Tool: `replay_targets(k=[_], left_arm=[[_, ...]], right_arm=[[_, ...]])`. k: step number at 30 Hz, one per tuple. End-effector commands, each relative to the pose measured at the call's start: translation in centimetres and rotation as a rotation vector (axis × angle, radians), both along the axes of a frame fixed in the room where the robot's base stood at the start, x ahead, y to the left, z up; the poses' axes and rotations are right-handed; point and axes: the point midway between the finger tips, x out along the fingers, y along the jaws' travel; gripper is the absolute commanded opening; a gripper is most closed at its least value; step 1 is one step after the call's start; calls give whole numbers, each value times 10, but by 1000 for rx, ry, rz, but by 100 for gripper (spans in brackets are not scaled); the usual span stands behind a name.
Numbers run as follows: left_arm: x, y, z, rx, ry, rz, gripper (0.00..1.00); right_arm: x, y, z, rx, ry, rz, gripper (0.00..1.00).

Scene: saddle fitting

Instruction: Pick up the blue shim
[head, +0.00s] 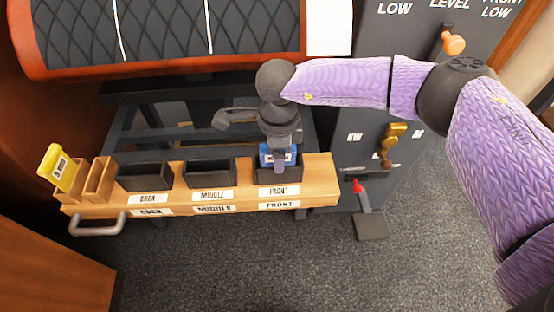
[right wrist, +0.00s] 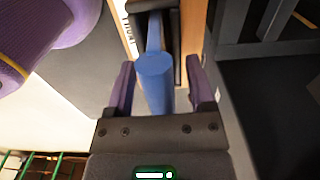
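The blue shim (right wrist: 155,84) stands up out of the FRONT bin (head: 291,175) in the right wrist view, its near end close to my right gripper's palm. My right gripper (head: 279,164) points down over the FRONT bin. In the right wrist view its two purple fingers stand on either side of the shim, with a visible gap on each side, so it is open around the shim and not gripping it. In the head view, the gripper hides most of the shim; only some blue (head: 265,150) shows around the finger. My left gripper is not in view.
The wooden rack (head: 322,178) also holds the MIDDLE bin (head: 209,173) and the BACK bin (head: 144,176), with a yellow tagged piece (head: 60,166) at its left end. A quilted saddle panel (head: 165,30) is behind. A dark panel with levers (head: 372,130) stands right of the rack.

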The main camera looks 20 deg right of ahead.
Motion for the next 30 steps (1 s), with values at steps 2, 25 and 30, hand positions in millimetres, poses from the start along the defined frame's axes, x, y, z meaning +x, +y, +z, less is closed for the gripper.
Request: replay_targets(k=[2,25,30], left_arm=[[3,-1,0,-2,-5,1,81],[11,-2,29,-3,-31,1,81],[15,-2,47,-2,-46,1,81]], right_arm=[[0,0,0,0,0,0,50],[0,0,56,1,-9,-2,0],[0,0,93,1,-7,0,0]])
